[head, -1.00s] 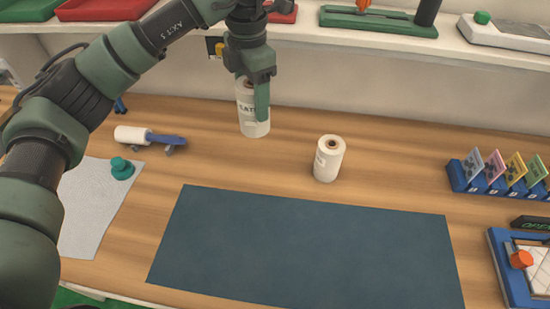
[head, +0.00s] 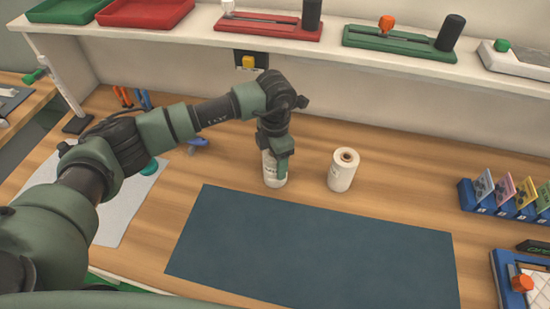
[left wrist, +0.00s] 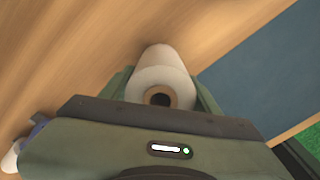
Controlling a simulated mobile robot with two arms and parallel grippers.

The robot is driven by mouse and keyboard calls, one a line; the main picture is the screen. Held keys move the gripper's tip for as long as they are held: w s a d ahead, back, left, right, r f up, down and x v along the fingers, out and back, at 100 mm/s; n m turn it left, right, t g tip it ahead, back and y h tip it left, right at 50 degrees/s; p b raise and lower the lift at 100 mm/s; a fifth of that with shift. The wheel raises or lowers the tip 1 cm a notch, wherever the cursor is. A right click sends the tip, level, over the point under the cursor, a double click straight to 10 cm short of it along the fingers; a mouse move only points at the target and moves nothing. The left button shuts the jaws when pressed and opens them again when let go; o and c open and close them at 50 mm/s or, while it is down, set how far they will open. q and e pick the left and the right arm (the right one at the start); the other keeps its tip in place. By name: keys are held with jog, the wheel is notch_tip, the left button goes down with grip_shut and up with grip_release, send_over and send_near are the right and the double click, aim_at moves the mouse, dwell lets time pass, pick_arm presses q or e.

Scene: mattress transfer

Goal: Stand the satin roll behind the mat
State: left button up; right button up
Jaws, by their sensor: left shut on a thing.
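The satin roll (head: 271,174) is a white upright roll just behind the left part of the dark blue mat's back edge. My left gripper (head: 274,152) comes down over it from above and is shut on it, with a finger along its right side. Its lettering is mostly covered. Whether its base touches the table I cannot tell. In the left wrist view the roll (left wrist: 158,72) shows between the fingers, with its brown core facing the camera. The mat (head: 315,250) lies flat on the table, and it also shows in the left wrist view (left wrist: 270,75). My right gripper is not in view.
A second white roll (head: 343,170) stands behind the mat, a short gap right of the held one. A blue rack of coloured cards (head: 500,197) is at the right. A shelf (head: 400,62) with trays and tools runs along the back. Table between second roll and rack is clear.

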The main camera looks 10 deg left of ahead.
pick_arm(q)
jog(key=shift+f, duration=0.25)
jog(key=o, duration=1.8)
jog(key=shift+c, duration=0.2)
notch_tip(320, 180, up, 12)
jog(key=b, duration=0.4)
